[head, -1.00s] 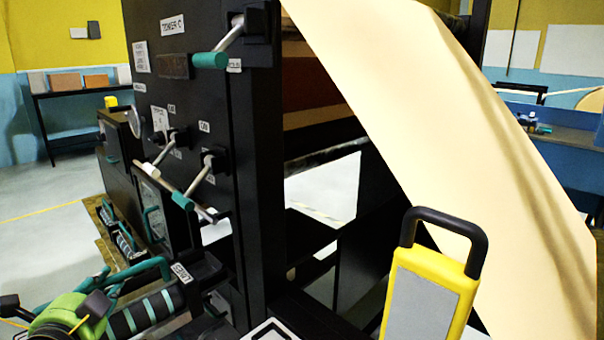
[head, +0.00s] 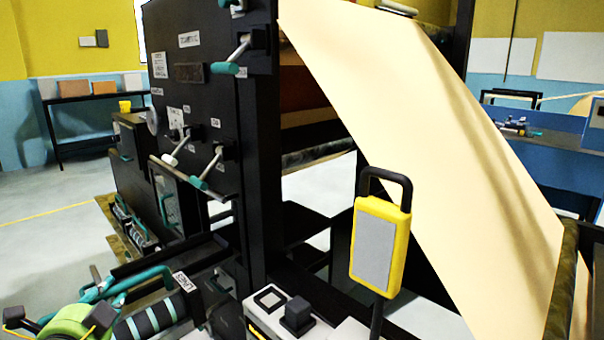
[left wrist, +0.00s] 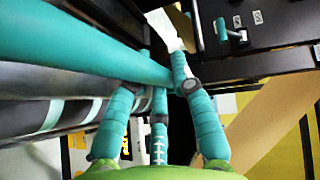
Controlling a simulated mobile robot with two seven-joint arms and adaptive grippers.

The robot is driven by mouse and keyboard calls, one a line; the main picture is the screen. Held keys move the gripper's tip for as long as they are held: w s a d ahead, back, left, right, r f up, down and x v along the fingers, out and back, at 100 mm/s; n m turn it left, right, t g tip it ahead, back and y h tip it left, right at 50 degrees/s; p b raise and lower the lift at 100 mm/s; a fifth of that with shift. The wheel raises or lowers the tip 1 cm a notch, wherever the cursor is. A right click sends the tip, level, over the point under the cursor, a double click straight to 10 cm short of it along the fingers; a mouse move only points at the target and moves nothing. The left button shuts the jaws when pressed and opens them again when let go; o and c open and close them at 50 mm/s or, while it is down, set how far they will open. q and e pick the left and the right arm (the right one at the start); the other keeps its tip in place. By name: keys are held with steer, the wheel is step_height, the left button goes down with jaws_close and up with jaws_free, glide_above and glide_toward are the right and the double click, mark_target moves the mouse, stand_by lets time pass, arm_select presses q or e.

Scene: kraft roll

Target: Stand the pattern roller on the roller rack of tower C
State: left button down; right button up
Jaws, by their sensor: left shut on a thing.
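My left gripper (head: 100,298), with a green body and teal fingers, is at the lower left of the head view. It is shut on a teal handle bar, which also shows between the fingers in the left wrist view (left wrist: 90,45). Beside the bar is a dark roller with teal bands (head: 148,322), apparently the pattern roller; its far end is hard to make out. Tower C (head: 205,115) is the tall black frame with labels and teal-tipped levers. Low on its left side, banded rollers (head: 130,222) sit in what looks like the roller rack. My right gripper is out of view.
A pale paper web (head: 430,130) slants down from the tower to a roll at right. A yellow panel with a black handle (head: 378,243) stands in front. Floor at left (head: 60,235) is clear.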

mark_target(121, 319)
arm_select(q)
steer(key=shift+n+y, duration=0.5)
steer(key=shift+y, duration=0.2)
steer(key=f, duration=0.1)
steer(key=d+f, duration=0.1)
steer(key=f, duration=0.3)
steer(key=shift+s+d, duration=0.25)
steer(key=s+d+f+n+y, duration=0.1)
steer(key=s+d+f, duration=0.1)
steer(key=d, duration=0.6)
steer(key=s+d+f+n+g+y, duration=0.1)
steer(key=s+d+f, duration=0.1)
steer(key=s+d, duration=0.3)
steer(key=shift+s+d+g+y, duration=0.15)
steer(key=shift+d+g+y, duration=0.2)
steer(key=shift+d, duration=1.5)
steer(key=shift+d+r, duration=0.1)
steer(key=shift+r, duration=0.1)
steer(key=shift+a+f, duration=0.2)
